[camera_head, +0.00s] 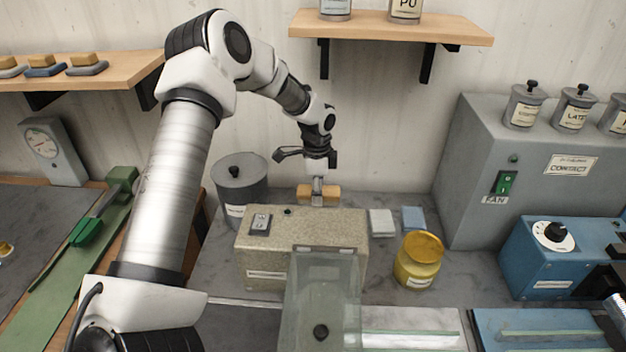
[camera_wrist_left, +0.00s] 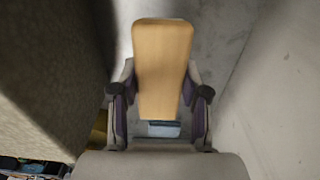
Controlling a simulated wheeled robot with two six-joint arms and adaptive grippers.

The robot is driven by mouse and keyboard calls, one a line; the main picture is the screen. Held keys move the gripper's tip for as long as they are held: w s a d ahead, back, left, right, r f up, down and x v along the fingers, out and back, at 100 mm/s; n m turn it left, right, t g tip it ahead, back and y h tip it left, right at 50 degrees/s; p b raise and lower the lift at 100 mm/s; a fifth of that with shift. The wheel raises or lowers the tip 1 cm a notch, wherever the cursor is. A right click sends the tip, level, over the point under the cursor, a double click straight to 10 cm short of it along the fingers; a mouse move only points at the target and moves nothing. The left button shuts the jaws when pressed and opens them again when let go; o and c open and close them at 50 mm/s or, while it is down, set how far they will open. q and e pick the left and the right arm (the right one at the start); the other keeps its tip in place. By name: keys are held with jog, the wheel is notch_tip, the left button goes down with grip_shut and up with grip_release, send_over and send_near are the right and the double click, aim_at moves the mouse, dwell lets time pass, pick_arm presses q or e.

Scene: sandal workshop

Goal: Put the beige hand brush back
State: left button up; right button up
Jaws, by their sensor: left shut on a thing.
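The beige hand brush (camera_head: 304,194) shows as a tan wooden block behind the speckled machine, near the back wall. My left gripper (camera_head: 318,183) comes down over it from above and is shut on it. In the left wrist view the brush (camera_wrist_left: 163,65) sits upright in the picture between the two fingers of my left gripper (camera_wrist_left: 160,110). The underside of the brush and whether it touches the bench are hidden. My right gripper is not in view.
The speckled machine (camera_head: 262,267) stands in front of the brush, with a grey lidded pot (camera_head: 240,180) to its left. White (camera_head: 382,222) and blue (camera_head: 413,218) pads and a yellow jar (camera_head: 419,265) are at right. A left wall shelf (camera_head: 125,72) holds several blocks.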

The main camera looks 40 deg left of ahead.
pick_arm(q)
jog(key=f+p, duration=0.1)
jog(key=f, duration=0.6)
jog(key=shift+w+d+f+p, duration=0.1)
jog(key=shift+d+f+p, duration=0.1)
jog(key=shift+f+p, duration=0.15)
jog(key=shift+f, duration=0.4)
jog(key=o, duration=1.1)
jog(key=shift+r, duration=0.3)
jog(key=shift+w+r, duration=0.1)
jog(key=shift+r, duration=0.2)
notch_tip(320, 180, up, 11)
jog(key=b, duration=0.3)
jog(key=shift+a+f, duration=0.1)
jog(key=shift+f, duration=0.05)
jog(key=shift+r, duration=0.25)
